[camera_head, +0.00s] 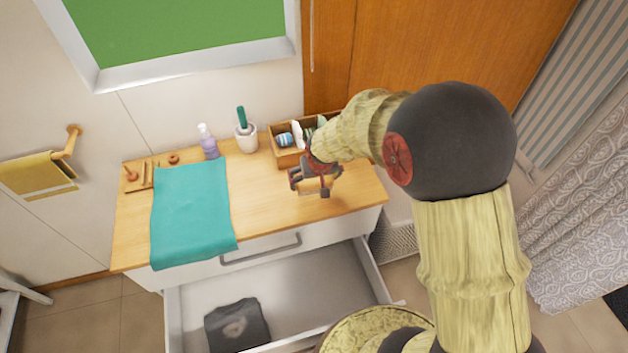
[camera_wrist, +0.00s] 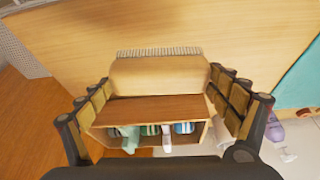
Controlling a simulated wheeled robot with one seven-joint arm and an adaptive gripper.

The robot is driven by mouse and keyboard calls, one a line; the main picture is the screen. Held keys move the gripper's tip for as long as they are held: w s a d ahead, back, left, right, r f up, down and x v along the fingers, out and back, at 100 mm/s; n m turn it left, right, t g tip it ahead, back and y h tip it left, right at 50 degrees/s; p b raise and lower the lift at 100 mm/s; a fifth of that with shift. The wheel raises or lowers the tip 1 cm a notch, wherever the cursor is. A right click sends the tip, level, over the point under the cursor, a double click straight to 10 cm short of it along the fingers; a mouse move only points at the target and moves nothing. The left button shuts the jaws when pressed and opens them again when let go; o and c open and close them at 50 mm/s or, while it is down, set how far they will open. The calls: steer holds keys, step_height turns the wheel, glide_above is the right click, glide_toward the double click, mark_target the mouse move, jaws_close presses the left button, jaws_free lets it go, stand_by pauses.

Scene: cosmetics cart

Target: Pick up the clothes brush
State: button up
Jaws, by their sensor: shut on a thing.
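The clothes brush (camera_wrist: 160,75) has a pale wooden body with a row of grey bristles along one edge. In the wrist view it sits between the two fingertips of my gripper (camera_wrist: 160,86), which is shut on it across its length. In the head view my gripper (camera_head: 316,184) is over the right part of the wooden cart top (camera_head: 270,205), just in front of the wooden box. The brush is hard to make out there. I cannot tell whether it touches the cart top.
The wooden box (camera_head: 287,159) holds a striped ball and small bottles. A white cup (camera_head: 246,142) with a green handle, a purple bottle (camera_head: 208,147) and a teal cloth (camera_head: 192,213) stand left. An open drawer (camera_head: 300,290) below holds a dark folded cloth (camera_head: 237,324).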

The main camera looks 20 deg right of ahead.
mark_target(314, 185)
steer(key=s+r, duration=0.2)
steer(key=s+a+r+p, duration=0.1)
steer(key=s+r, duration=0.1)
steer(key=r, duration=0.1)
steer(key=s+a+r, duration=0.1)
steer(key=s+r, duration=0.2)
steer(key=s, duration=0.5)
steer(key=shift+s+a+r+p, duration=0.15)
steer(key=shift+a+p, duration=0.2)
steer(key=o, duration=0.7)
steer(key=c, duration=0.5)
